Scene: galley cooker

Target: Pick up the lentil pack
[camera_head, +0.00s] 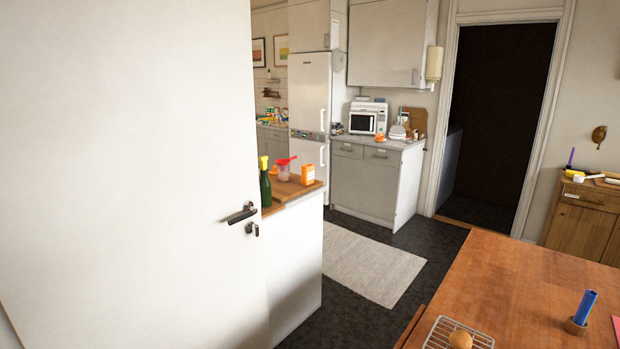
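I cannot make out a pack that is clearly marked as lentils. A small orange pack (308,174) with a pale label stands on the end of the wooden counter (285,192), beyond the white door; its print is too small to read. Beside it are a clear container with a red top (284,168) and a dark green bottle with a yellow cap (265,183). Several small coloured packs (273,117) sit on the far counter, too small to tell apart. My gripper is not in view.
A white door (130,170) fills the left side and hides part of the counter. A wooden table (530,290) with a wire rack (458,336) and a blue object (585,307) takes the lower right. Dark floor with a pale rug (365,262) lies open between them.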

